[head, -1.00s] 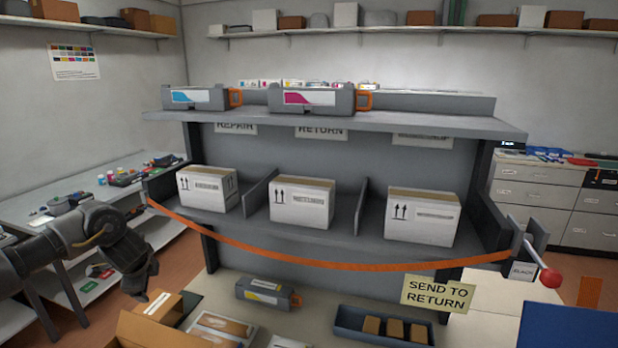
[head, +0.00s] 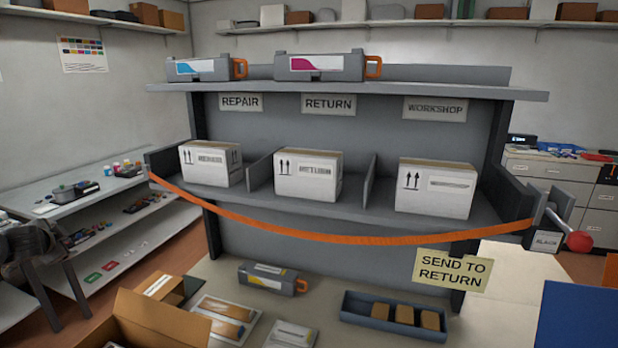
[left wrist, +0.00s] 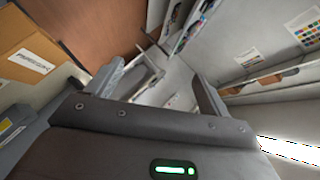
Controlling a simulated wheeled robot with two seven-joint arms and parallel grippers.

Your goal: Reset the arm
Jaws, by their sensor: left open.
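My left gripper (head: 72,320) is at the far left of the head view, its two dark fingers apart and pointing down. It is empty and well away from the shelf unit. In the left wrist view the open fingers (left wrist: 155,88) have nothing between them. My right gripper is not in view. A cyan-label cartridge (head: 205,69) and a magenta-label cartridge (head: 320,67), each with an orange handle, lie on the top shelf. A yellow-label cartridge (head: 270,278) lies on the bench below.
White boxes stand in the shelf compartments (head: 308,174). An orange strap (head: 330,237) sags across the shelf front. An open cardboard box (head: 160,320), a blue tray (head: 395,318) and a red-knobbed lever (head: 578,241) are nearby. A side shelf (head: 110,195) is behind my left gripper.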

